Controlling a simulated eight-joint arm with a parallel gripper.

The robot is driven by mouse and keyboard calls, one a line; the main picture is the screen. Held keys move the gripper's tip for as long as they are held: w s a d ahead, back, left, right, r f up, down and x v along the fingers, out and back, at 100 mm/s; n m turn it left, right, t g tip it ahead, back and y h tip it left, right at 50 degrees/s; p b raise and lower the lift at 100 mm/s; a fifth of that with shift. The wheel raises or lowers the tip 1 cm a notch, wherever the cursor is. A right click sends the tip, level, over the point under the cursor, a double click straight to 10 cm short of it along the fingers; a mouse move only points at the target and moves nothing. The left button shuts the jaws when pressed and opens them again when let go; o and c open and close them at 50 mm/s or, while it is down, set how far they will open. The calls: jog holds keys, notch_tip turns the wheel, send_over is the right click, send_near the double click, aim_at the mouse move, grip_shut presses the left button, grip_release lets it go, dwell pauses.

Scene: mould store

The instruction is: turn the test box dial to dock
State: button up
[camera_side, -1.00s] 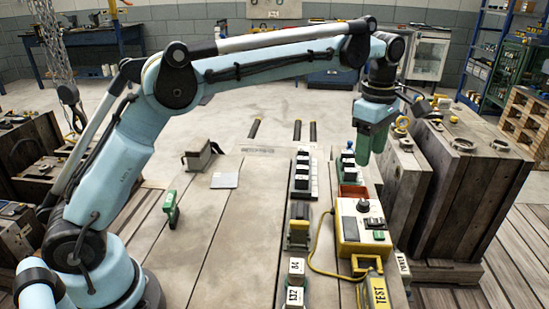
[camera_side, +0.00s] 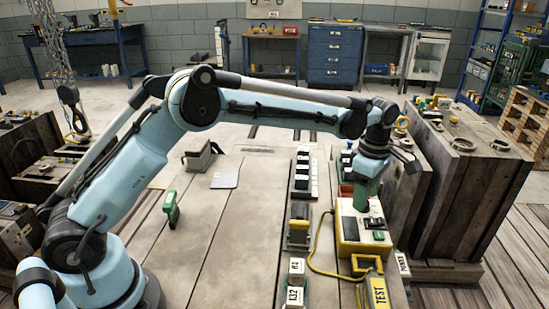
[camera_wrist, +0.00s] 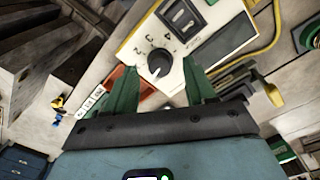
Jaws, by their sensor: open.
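The test box (camera_side: 347,228), cream on top with yellow sides, stands at the right of the bench. In the wrist view its cream panel (camera_wrist: 140,45) carries a round dark dial (camera_wrist: 159,64) with a pale pointer line. The numbers 2, 3 and 4 show around the dial; I cannot read a dock mark. My gripper (camera_side: 362,205) points down over the box and hides the dial in the side view. In the wrist view my open green fingers (camera_wrist: 160,70) are on either side of the dial. I cannot tell whether they touch it.
A yellow cable (camera_side: 315,258) curves left of the box, and a yellow TEST tag (camera_side: 379,292) is in front. Block rows (camera_side: 303,178) stand behind left.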

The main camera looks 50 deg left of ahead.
jog(key=shift+f, duration=0.6)
grip_shut()
